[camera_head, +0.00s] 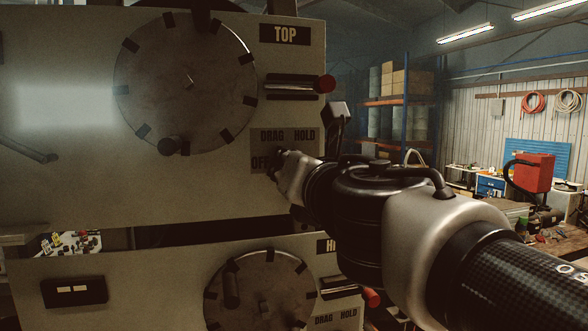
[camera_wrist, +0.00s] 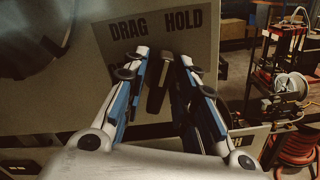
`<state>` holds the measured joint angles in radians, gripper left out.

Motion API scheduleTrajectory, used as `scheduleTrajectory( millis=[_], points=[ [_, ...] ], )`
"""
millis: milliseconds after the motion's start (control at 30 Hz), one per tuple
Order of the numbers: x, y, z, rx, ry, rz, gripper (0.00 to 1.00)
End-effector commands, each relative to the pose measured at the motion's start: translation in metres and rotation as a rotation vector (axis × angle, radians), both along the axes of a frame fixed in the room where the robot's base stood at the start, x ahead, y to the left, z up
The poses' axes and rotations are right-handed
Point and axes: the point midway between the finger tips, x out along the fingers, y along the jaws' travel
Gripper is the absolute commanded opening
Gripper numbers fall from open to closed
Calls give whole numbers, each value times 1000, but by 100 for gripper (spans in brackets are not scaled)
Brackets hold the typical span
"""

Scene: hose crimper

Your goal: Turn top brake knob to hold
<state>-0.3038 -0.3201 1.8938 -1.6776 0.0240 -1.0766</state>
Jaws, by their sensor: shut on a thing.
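The top brake knob (camera_wrist: 158,85) is a dark bar-shaped handle on the grey label plate (camera_head: 258,150) of the upper panel. In the wrist view it stands nearly upright, leaning slightly right at its upper end, below and between the words DRAG and HOLD. My gripper (camera_wrist: 160,65) is shut on the knob, with one finger on each side of it. In the head view my gripper (camera_head: 278,160) is at the plate beside the word OFF, and it mostly hides the knob. The fingers cover part of the plate in the wrist view.
A lower panel (camera_head: 150,290) carries a similar disc. Shelves (camera_head: 398,100) and a workbench stand at the right.

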Motion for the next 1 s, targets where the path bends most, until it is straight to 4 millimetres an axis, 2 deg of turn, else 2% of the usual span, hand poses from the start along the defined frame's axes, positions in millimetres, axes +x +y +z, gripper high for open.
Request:
scheduleTrajectory(
  millis=[300,867,900,1000],
  points=[
    [0,0,1,123,33,0,2],
    [0,-1,1,148,40,0,2],
    [0,0,1,148,40,0,29],
    [0,-1,1,148,40,0,32]
  ],
)
